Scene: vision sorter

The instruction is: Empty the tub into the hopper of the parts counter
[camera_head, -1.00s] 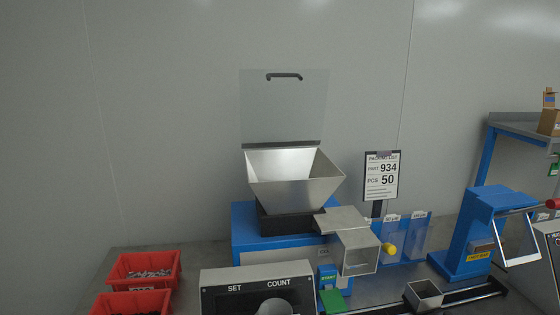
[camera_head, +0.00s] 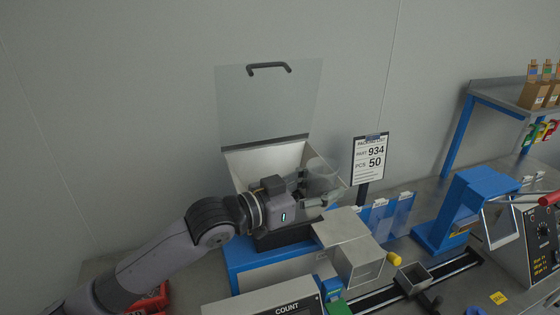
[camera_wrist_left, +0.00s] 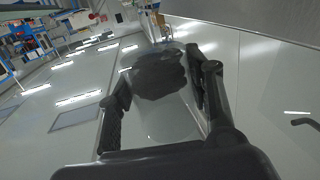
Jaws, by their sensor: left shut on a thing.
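The hopper (camera_head: 262,159) is a flared metal bin on the blue parts counter (camera_head: 243,258). Its clear lid (camera_head: 268,105) with a dark handle stands raised behind it. My left gripper (camera_head: 316,190) is over the hopper, shut on a clear tub (camera_head: 322,170) that shows faintly at the hopper's right side. In the left wrist view the tub (camera_wrist_left: 165,120) sits between the two fingers, with a dark mass of parts inside. The gripper hides much of the hopper opening, and I cannot tell the tub's exact tilt. My right gripper is not in view.
A packing list sign (camera_head: 369,160) reading part 934, 50 pcs stands right of the hopper. A red bin (camera_head: 150,300) is partly behind my arm.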

